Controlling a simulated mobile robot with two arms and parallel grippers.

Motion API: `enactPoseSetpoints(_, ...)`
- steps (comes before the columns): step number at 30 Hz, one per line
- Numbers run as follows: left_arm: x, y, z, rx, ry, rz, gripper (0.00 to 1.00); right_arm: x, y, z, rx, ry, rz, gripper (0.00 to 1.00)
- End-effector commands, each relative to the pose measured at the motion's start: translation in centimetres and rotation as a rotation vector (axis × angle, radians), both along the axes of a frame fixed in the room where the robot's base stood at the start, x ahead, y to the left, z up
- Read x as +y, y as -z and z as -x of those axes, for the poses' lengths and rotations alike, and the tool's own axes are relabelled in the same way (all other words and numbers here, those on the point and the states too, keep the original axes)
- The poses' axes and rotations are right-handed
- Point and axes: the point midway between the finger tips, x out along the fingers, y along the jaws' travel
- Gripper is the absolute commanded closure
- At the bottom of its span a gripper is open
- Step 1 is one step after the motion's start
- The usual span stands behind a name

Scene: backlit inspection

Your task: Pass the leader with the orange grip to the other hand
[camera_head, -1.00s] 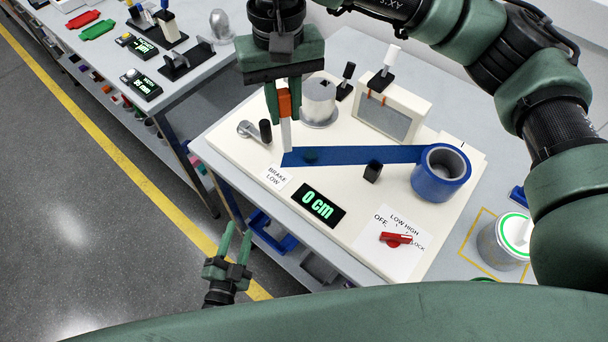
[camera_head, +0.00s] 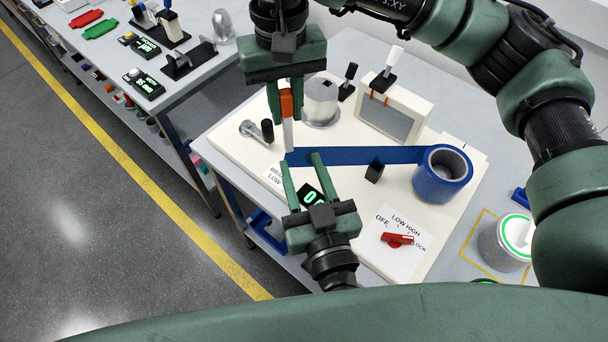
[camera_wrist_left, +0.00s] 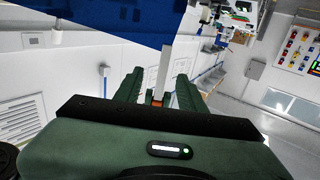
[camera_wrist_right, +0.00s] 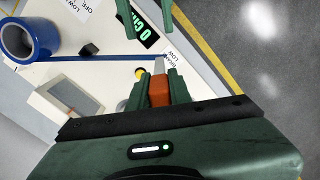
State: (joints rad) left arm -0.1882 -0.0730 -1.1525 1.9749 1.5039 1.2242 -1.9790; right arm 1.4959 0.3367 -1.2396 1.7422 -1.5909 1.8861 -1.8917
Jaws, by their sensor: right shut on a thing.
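The leader is a pale flat strip (camera_head: 288,136) with an orange grip (camera_head: 287,103). My right gripper (camera_head: 285,117) is shut on the orange grip, the strip pointing down from it; the right wrist view also shows the grip (camera_wrist_right: 159,92). Blue tape (camera_head: 350,156) runs from the strip's lower end to the blue roll (camera_head: 442,174). My left gripper (camera_head: 301,163) is open and empty, its fingers reaching up to the tape near the strip's end. In the left wrist view the strip (camera_wrist_left: 163,70) appears between its fingers, apart from both.
A cream board carries a silver hub (camera_head: 321,100), a crank (camera_head: 258,131), a framed window (camera_head: 390,115), a small black post (camera_head: 374,172) and a red switch (camera_head: 397,239). My left gripper partly covers the black display (camera_head: 310,195). A white-lidded can (camera_head: 508,240) stands at the right.

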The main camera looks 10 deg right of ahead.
Motion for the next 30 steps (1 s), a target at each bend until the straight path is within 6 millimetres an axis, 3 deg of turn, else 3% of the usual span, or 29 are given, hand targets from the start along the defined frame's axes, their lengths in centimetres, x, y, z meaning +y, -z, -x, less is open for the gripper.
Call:
enactPoseSetpoints(9, 0.9, -0.1, -6.1, -0.007, -0.002, -0.003, 0.60, 0.0, 0.0, 0.0, 0.000, 0.000, 0.000, 1.00)
enactPoseSetpoints(15, 1.3, 0.0, -9.0, -0.004, -0.001, -0.006, 0.60, 0.0, 0.0, 0.0, 0.000, 0.000, 0.000, 1.00)
enactPoseSetpoints(21, 1.5, 0.0, -10.3, -0.003, -0.002, -0.004, 0.60, 0.0, 0.0, 0.0, 0.000, 0.000, 0.000, 1.00)
enactPoseSetpoints(30, 1.5, 0.1, -10.4, -0.003, -0.002, -0.003, 0.63, 0.0, 0.0, 0.0, 0.000, 0.000, 0.000, 1.00)
